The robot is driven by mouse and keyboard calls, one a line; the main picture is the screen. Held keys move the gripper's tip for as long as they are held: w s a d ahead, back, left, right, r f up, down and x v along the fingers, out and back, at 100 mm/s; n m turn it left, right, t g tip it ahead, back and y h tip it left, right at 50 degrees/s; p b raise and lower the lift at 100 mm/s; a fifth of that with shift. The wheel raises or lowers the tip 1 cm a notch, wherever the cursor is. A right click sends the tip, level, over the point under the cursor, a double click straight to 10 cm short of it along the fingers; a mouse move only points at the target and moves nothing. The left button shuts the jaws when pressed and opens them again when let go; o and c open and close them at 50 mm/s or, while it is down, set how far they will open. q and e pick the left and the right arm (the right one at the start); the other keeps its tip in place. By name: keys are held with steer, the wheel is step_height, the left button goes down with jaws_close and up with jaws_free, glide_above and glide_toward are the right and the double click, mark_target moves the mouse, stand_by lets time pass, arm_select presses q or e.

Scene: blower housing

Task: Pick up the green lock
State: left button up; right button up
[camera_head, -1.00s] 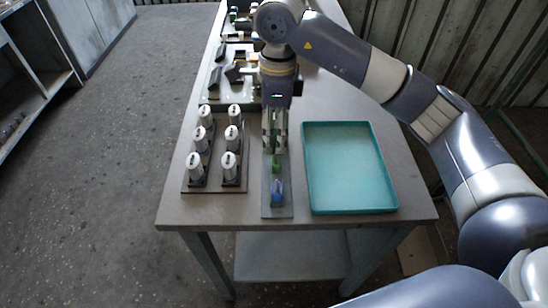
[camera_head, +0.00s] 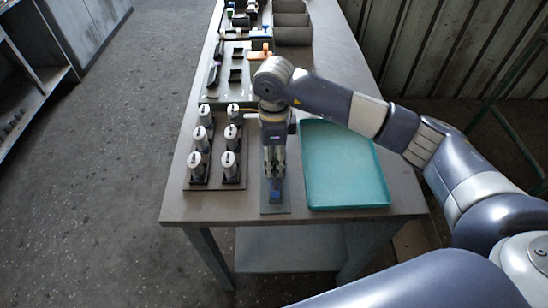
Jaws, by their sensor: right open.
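My right gripper (camera_head: 274,175) points down over the narrow grey holder plate (camera_head: 283,207) at the front of the table. It is open. A blue lock (camera_head: 275,195) sits on the front part of that plate, just in front of the fingers as seen here. The green lock does not show now; the gripper covers the part of the plate behind the blue lock. I cannot tell whether the fingers are around the green lock. My left gripper is not in view.
A rack with several white-topped cylinders (camera_head: 229,160) stands left of the plate. An empty teal tray (camera_head: 345,170) lies close on the right, partly under my right arm. Dark parts and grey bins (camera_head: 292,32) are farther back.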

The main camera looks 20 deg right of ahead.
steer(key=c, duration=0.9)
steer(key=shift+c, duration=0.2)
